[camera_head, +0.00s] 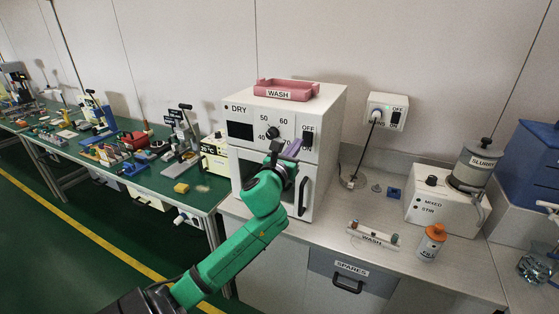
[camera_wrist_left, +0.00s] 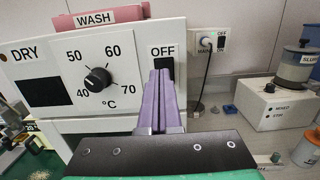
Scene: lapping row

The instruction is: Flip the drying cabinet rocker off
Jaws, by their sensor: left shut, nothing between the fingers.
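The drying cabinet (camera_head: 240,150) is a white box marked DRY on the bench. Its front has a dark display, a round temperature dial (camera_wrist_left: 98,80) and a black rocker (camera_wrist_left: 165,64) under an OFF label. The rocker also shows in the head view (camera_head: 308,141). My left gripper (camera_head: 294,147), with purple fingers, is shut and empty. In the left wrist view its fingertips (camera_wrist_left: 162,74) are just in front of the rocker and cover its lower part. I cannot tell whether they touch it, nor which way it is tipped. My right gripper is not in view.
A pink WASH tray (camera_head: 286,90) sits on the cabinet. The cabinet's dark door handle (camera_head: 302,196) is below the rocker. A wall socket (camera_head: 387,111) with a cable, a MIXED/STIR unit (camera_head: 424,207) and an orange-capped bottle (camera_head: 432,243) are to the right. A cluttered green bench is left.

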